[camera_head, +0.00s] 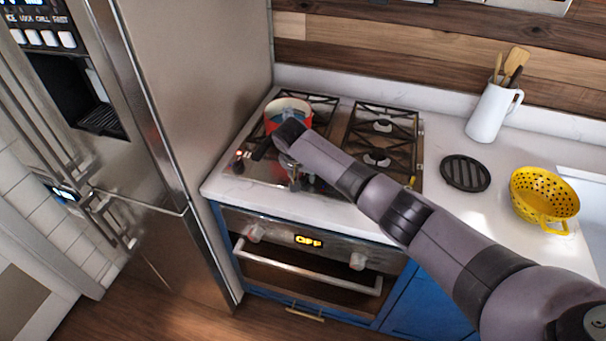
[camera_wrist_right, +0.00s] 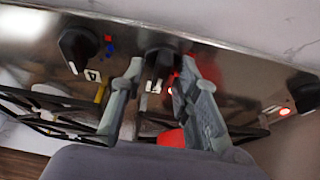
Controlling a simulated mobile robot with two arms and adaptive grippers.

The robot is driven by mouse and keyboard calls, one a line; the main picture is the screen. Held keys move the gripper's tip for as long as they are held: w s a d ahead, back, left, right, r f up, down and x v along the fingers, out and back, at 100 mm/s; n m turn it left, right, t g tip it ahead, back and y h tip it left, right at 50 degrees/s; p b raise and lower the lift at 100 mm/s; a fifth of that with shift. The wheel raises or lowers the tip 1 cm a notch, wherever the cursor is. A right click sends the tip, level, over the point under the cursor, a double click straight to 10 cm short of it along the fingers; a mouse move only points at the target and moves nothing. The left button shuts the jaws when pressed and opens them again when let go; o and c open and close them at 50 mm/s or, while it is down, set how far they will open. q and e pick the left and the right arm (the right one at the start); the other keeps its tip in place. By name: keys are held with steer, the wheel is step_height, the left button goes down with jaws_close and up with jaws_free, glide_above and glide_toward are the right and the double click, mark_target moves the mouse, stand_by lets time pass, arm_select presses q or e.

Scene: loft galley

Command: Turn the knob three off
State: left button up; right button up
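My right gripper (camera_head: 293,183) is over the front edge of the cooktop, where its fingers show small. In the right wrist view its two grey fingers (camera_wrist_right: 160,88) are open, one on each side of a black knob (camera_wrist_right: 159,60). Gaps show between the fingers and the knob; I cannot tell whether either touches. A red light glows beside this knob, and its number is not readable. Another black knob (camera_wrist_right: 76,46) with a "4" label is to the left. A further knob (camera_wrist_right: 305,92), partly cut off, is at the right near a red light. My left gripper is not in view.
A red pot (camera_head: 277,116) stands on the back left of the cooktop, partly behind my right arm. A white utensil jug (camera_head: 489,112), black trivet (camera_head: 465,173) and yellow colander (camera_head: 543,193) are on the counter to the right. A steel refrigerator (camera_head: 205,70) rises at the left.

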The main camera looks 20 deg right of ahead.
steer(key=shift+r, duration=0.1)
steer(key=shift+a+r, duration=0.1)
steer(key=shift+r, duration=0.1)
steer(key=v, duration=1.1)
steer(key=shift+s, duration=0.15)
